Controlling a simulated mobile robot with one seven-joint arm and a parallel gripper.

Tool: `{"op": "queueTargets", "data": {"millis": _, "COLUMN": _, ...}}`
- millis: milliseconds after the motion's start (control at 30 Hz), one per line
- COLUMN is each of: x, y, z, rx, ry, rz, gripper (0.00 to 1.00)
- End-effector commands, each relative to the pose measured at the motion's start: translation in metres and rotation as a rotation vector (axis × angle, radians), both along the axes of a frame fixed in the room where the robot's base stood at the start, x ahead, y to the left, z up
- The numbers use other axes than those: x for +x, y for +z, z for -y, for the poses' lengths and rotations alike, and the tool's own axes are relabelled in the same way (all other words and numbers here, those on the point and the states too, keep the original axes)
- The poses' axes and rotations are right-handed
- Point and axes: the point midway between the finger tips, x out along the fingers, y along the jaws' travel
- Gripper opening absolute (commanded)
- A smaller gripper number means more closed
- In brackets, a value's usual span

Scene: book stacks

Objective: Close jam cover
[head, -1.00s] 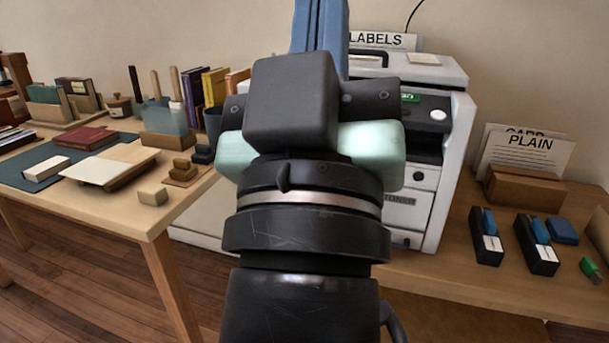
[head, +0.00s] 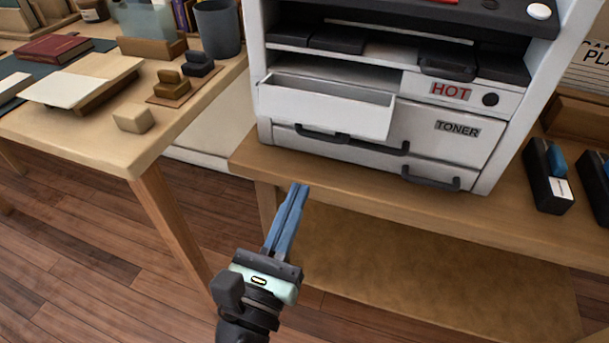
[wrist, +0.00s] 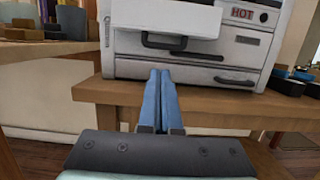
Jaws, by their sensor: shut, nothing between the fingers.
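A white and dark grey office machine (head: 520,80) stands on the wooden table. A white tray-like cover (head: 335,112) sticks out of its front, open at the top, with a black handle (head: 322,134) below. It also shows in the wrist view (wrist: 168,18). No jam label is readable, so I cannot be sure it is the jam cover. My gripper (head: 299,187) has blue fingers, shut and empty, below and in front of the cover and apart from it. In the wrist view the fingertips (wrist: 160,72) point toward the machine's lower front.
A HOT label (head: 451,90) and knob sit right of the cover, with a TONER panel (head: 450,140) below. The table edge runs just beyond my fingers, with a lower shelf (head: 420,270) underneath. A side table (head: 85,140) with books and blocks stands left.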

Motion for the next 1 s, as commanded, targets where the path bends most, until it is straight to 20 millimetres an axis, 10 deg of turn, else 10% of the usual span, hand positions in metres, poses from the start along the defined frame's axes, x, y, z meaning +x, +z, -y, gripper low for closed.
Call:
{"op": "queueTargets", "data": {"millis": 500, "x": 0.074, "y": 0.018, "z": 0.025, "rx": 0.006, "ry": 0.0, "rz": 0.005, "gripper": 0.0}}
{"op": "queueTargets", "data": {"millis": 1000, "x": 0.084, "y": 0.021, "z": 0.029, "rx": 0.007, "ry": 0.0, "rz": 0.003, "gripper": 0.0}}
